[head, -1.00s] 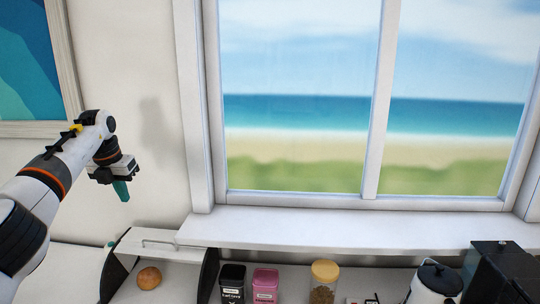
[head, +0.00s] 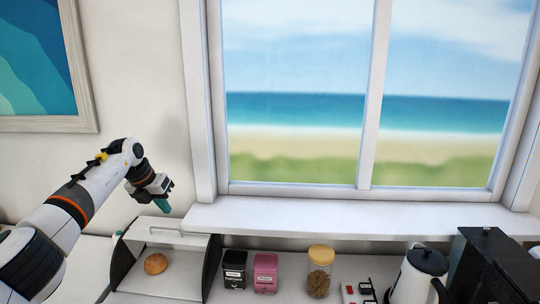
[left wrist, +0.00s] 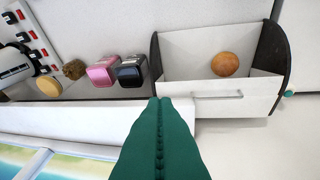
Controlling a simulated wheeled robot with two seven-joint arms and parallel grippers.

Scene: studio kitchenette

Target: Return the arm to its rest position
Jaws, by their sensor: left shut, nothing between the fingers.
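My left arm comes in from the left in the head view. Its gripper (head: 163,206) has teal fingers and is shut and empty. It is raised above the counter, in front of the wall and near the right rear of an open bread bin. In the left wrist view the closed teal fingers (left wrist: 160,140) point toward the bin's edge, with nothing between them. My right gripper does not show.
The open bread bin (head: 190,240) holds a bun (head: 155,264). To its right stand a black canister (head: 234,268), a pink canister (head: 265,270), a yellow-lidded jar (head: 319,275), a power strip (head: 358,292), a kettle (head: 418,275) and a black appliance (head: 490,262). A window sill (head: 330,222) projects above.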

